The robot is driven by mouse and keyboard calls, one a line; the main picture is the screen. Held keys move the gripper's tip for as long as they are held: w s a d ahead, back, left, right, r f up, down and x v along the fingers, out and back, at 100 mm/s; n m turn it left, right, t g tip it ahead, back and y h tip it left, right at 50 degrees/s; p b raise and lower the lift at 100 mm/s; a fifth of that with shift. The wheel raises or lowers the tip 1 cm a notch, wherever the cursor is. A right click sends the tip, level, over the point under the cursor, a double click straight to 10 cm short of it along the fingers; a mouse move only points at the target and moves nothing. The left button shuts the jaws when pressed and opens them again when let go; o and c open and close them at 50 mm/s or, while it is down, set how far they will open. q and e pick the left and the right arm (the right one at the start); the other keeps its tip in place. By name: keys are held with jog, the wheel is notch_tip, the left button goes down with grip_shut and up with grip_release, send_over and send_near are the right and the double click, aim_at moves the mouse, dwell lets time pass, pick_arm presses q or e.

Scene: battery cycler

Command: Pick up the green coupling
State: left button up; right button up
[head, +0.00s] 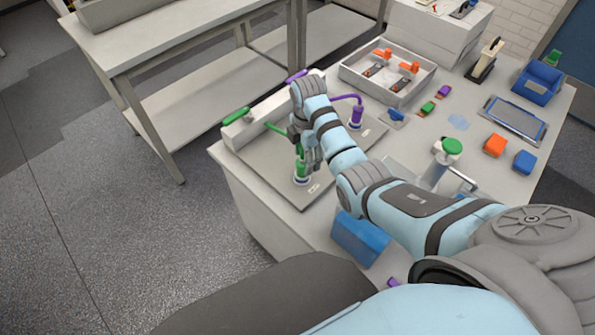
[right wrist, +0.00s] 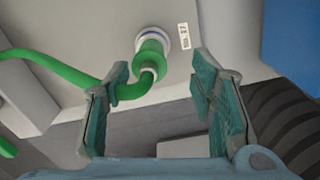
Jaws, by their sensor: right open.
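The green coupling (head: 301,171) stands on a grey plate (head: 271,179) near the left edge of the bench, with a green hose running from its top. In the right wrist view the coupling (right wrist: 152,56) sits on a white-and-blue ring, and the hose bends off to the left. My right gripper (head: 307,158) is just above it, partly hiding the hose. Its two fingers (right wrist: 160,90) are wide apart with nothing held, and the coupling lies ahead of the gap between them. My left gripper is not in view.
A purple coupling (head: 356,116) with a purple hose stands farther back on the plate. A white tray (head: 382,94) with orange-handled parts is behind it. A green-topped stand (head: 446,158) and a blue bin (head: 359,238) are close to my right arm.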

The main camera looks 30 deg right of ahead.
aim_at(303, 167)
jog(key=f, duration=0.2)
jog(key=f+b, duration=0.1)
jog(key=f, duration=0.3)
jog(key=shift+w+a+b, duration=0.2)
jog(key=shift+w+b, duration=0.15)
jog(key=shift+b, duration=0.05)
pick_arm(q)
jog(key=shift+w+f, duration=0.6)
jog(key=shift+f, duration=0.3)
pick_arm(e)
jog(key=shift+r, duration=0.1)
jog(key=shift+c, duration=0.6)
grip_shut()
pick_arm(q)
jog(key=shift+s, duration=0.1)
